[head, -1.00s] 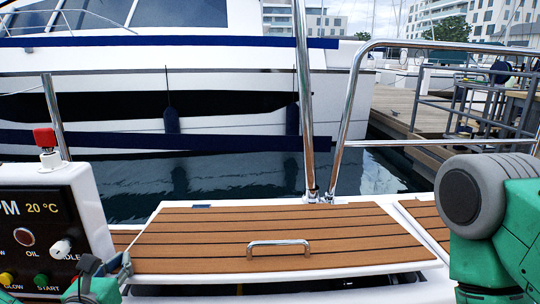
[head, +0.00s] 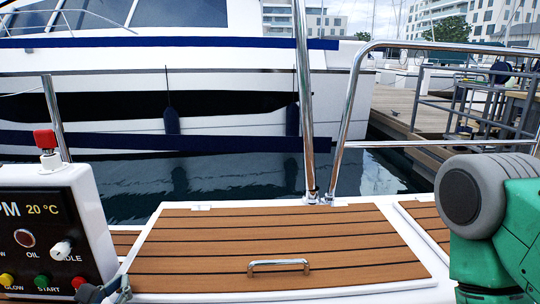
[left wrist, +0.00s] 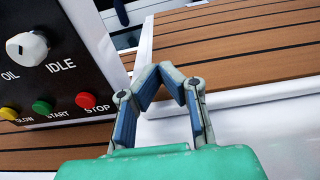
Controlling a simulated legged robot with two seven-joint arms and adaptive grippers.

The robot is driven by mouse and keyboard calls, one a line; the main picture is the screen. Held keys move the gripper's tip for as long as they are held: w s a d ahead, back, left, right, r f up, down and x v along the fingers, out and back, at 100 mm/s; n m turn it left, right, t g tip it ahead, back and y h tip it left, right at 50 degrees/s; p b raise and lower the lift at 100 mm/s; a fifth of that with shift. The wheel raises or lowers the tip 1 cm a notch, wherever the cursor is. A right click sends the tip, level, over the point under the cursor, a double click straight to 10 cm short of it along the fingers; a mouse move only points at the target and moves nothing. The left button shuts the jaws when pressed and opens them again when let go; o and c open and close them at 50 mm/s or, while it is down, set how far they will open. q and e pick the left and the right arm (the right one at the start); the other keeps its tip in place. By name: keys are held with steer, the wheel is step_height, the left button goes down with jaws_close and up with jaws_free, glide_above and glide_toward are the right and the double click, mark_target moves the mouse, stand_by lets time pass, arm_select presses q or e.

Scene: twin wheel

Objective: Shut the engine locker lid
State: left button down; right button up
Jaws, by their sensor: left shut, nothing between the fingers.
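The engine locker lid (head: 270,238) is a teak-slatted panel with a white rim and a metal handle (head: 279,265) near its front edge. It lies flat in the white deck, with no dark gap showing under its front edge. Its slats also show in the left wrist view (left wrist: 240,45). My left gripper (head: 112,290) is at the lower left of the head view, beside the lid's front left corner, mostly cut off by the frame. In the left wrist view its blue-grey fingers (left wrist: 160,75) meet at the tips, empty. My right gripper is out of view.
The engine control panel (head: 50,235) with its knob and coloured buttons stands close left of the lid. A metal rail post (head: 308,150) rises behind the lid. Another teak panel (head: 425,215) lies to the right, near my right arm.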

arm_select(q)
steer(key=shift+s+d+r, duration=0.1)
steer(key=shift+s+r, duration=0.2)
steer(key=shift+s, duration=0.7)
steer(key=shift+s+d+r, duration=0.1)
steer(key=shift+s+r, duration=0.15)
steer(key=shift+s, duration=0.7)
steer(key=shift+w, duration=0.1)
